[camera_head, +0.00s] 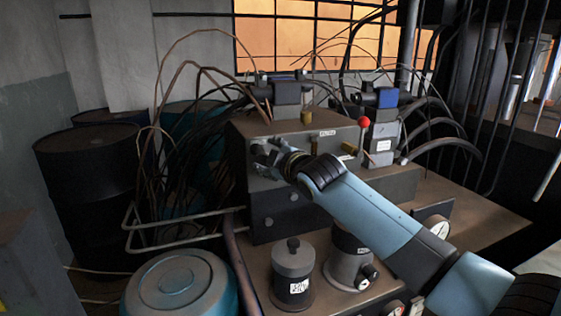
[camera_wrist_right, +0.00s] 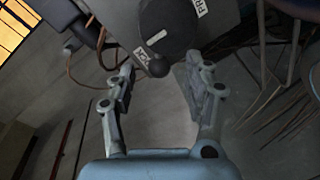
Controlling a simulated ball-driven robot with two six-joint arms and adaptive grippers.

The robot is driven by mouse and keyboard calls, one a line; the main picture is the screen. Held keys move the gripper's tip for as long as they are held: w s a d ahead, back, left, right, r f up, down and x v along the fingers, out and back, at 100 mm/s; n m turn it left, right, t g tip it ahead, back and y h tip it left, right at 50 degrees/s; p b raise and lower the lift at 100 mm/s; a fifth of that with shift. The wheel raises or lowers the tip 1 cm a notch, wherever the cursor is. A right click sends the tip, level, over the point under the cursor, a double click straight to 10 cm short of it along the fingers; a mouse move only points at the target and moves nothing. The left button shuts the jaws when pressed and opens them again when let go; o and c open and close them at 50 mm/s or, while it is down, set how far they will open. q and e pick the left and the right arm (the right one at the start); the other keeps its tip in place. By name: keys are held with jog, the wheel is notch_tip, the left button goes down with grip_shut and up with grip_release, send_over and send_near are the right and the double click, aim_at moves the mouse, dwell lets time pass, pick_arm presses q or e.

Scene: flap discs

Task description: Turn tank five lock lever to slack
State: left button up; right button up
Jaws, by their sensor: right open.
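My right gripper (camera_head: 262,158) reaches the left part of the grey valve block (camera_head: 325,141) in the head view. In the right wrist view the gripper (camera_wrist_right: 158,75) is open, its fingers apart. A dark round dial (camera_wrist_right: 180,22) with a white mark shows ahead at the top. Its short lever ends in a dark ball (camera_wrist_right: 151,66), between the fingertips and slightly beyond them; contact is unclear. A white label (camera_wrist_right: 140,56) beside it seems to end in "ACK"; another label (camera_wrist_right: 201,7) starts with "PR". No tank number is readable. My left gripper is not in view.
A red-knobbed lever (camera_head: 364,122) stands on the block. Hoses and cables hang around it. Two grey canisters, the nearer one (camera_head: 292,262) and one behind my arm (camera_head: 346,262), stand in front. A blue drum (camera_head: 181,285) and a black drum (camera_head: 88,175) are at left.

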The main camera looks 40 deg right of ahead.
jog(key=v, duration=0.8)
jog(key=shift+s, duration=0.2)
